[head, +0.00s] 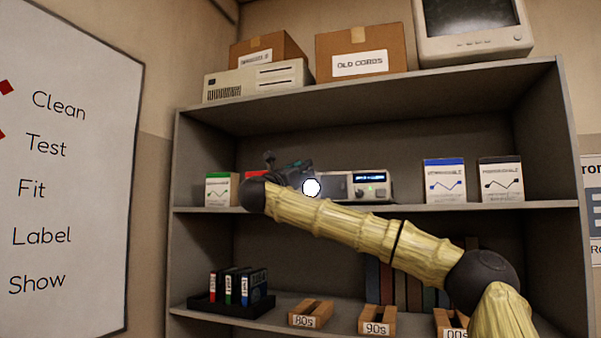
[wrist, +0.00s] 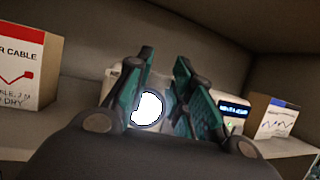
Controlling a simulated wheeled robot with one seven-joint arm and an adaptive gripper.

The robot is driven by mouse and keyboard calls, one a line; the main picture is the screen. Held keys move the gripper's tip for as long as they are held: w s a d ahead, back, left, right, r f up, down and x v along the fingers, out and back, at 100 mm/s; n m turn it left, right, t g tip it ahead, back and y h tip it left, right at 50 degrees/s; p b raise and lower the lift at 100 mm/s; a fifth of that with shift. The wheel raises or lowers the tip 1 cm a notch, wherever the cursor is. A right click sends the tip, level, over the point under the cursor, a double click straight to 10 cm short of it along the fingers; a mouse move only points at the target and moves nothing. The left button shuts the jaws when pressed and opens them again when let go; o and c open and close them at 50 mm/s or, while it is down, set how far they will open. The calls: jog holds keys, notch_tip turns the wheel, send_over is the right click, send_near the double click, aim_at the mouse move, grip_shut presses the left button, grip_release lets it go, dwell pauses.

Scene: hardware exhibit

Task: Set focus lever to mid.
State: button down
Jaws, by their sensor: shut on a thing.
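A pale boxy device (head: 373,185) with a lit blue display stands on the middle shelf. It also shows behind my fingers in the wrist view (wrist: 235,108). A bright white disc with a dark rim (head: 312,187) shows at its left part, and between my fingers in the wrist view (wrist: 148,108). My gripper (head: 300,172) is at the device's left part. Its teal fingers (wrist: 165,75) stand a little apart, shut on what appears to be the focus lever. The lever is mostly hidden by the fingers, and its setting cannot be read.
A box with a green top (head: 217,189) stands left of my gripper. A blue-topped box (head: 444,181) and a black-topped box (head: 500,180) stand to the right. The upper shelf board (head: 400,95) is overhead. Bare shelf lies between the device and the blue-topped box.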

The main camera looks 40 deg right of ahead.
jog(key=c, duration=1.2)
grip_release()
jog(key=shift+w, duration=0.1)
jog(key=shift+c, duration=0.2)
jog(key=shift+a, duration=0.1)
jog(key=v, duration=1.2)
